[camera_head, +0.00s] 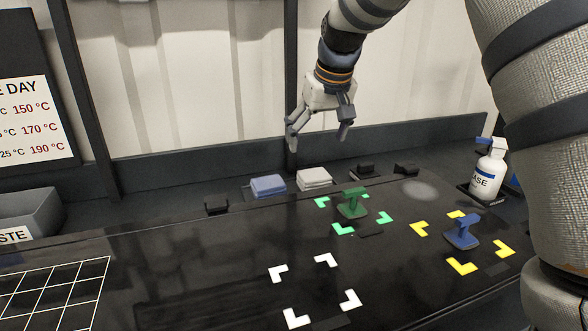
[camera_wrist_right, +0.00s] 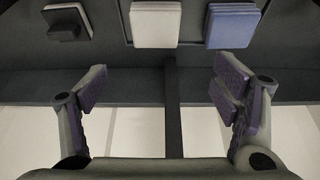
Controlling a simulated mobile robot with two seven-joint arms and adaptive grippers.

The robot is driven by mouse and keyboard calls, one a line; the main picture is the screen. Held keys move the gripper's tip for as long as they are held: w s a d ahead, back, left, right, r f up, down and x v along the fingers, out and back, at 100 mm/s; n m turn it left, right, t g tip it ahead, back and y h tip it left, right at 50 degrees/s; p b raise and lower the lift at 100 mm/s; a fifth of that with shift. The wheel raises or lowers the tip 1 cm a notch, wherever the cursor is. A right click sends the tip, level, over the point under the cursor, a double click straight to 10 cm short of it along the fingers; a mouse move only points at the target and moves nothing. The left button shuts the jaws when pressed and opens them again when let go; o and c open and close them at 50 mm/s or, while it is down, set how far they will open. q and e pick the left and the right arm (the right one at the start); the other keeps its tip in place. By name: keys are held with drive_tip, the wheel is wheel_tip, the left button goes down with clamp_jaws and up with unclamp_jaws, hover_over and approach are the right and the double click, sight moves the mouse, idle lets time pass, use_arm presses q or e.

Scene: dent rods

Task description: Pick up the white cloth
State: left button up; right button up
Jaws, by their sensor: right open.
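The white cloth (camera_head: 314,178) is a folded, flat stack at the back of the dark table, just right of a folded blue cloth (camera_head: 268,186). My right gripper (camera_head: 320,140) is open and empty, in the air above the back edge near the white cloth, fingers pointing down. In the right wrist view the white cloth (camera_wrist_right: 156,24) shows at the top middle, with the blue cloth (camera_wrist_right: 233,25) to its right. The open fingers (camera_wrist_right: 160,88) are apart from both cloths. My left gripper is not in view.
A green tool (camera_head: 352,203) stands within green corner marks in front of the white cloth. A blue tool (camera_head: 463,232) stands among yellow marks. A white spray bottle (camera_head: 488,172) is at the right, a grey waste bin (camera_head: 30,213) at the left. White corner marks (camera_head: 296,318) enclose bare table.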

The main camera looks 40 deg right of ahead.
sight(314, 174)
drive_tip(key=x, duration=0.3)
drive_tip(key=s+x, duration=0.1)
drive_tip(key=x, duration=0.3)
drive_tip(key=s+b+x, duration=0.1)
drive_tip(key=x, duration=0.3)
drive_tip(key=shift+f, duration=0.35)
drive_tip(key=shift+w+r, duration=0.1)
drive_tip(key=c, duration=1)
